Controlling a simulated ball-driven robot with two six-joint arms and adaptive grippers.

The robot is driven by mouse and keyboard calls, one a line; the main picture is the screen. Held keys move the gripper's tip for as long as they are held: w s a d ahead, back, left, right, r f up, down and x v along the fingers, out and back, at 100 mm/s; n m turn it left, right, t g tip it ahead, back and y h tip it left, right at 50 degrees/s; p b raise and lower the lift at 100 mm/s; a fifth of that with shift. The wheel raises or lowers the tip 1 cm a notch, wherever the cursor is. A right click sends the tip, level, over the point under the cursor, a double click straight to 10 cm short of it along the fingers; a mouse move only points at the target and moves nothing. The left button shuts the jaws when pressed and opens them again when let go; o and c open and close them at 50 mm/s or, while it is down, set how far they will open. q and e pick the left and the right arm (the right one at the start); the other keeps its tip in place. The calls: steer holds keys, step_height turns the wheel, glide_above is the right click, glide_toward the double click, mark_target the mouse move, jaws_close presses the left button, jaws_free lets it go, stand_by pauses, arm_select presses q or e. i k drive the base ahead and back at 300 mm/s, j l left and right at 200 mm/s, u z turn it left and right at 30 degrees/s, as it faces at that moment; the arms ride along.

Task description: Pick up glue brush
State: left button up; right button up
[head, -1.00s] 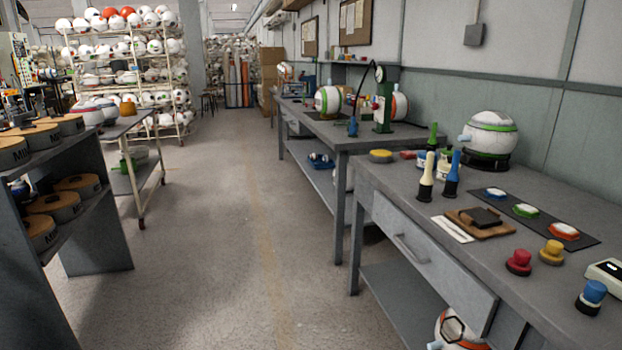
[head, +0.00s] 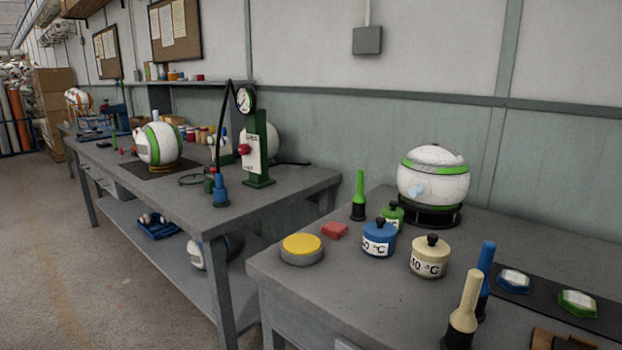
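Several brush-like tools with coloured handles and black lower ends stand upright on the near right bench (head: 330,285) in the head view. A green one (head: 359,192) stands toward the back. A cream one (head: 466,308) and a blue one (head: 486,268) stand close together at the front right, the cream one partly covering the blue one. I cannot tell which is the glue brush. Lidded pots stand between them: a blue pot (head: 379,240) and a cream pot (head: 430,258) with "°C" labels, and a green pot (head: 393,216) partly hidden. Neither of my grippers is in view.
A yellow-topped round button (head: 302,247) and a red block (head: 335,230) sit near the bench's left end. A white-green ball (head: 433,176) rests on a black stand behind. A second bench (head: 280,193) with a green gauge stand (head: 257,145) is farther left. Floor at left is clear.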

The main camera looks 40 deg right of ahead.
mark_target(359, 197)
steer(key=i+z, duration=0.2)
steer(key=i, duration=0.2)
steer(key=i+j+z, duration=0.15)
steer(key=i, duration=0.3)
steer(key=i+j+z, duration=0.2)
steer(key=i, duration=0.2)
steer(key=i+j+z, duration=0.15)
steer(key=i, duration=0.25)
steer(key=z, duration=2.65)
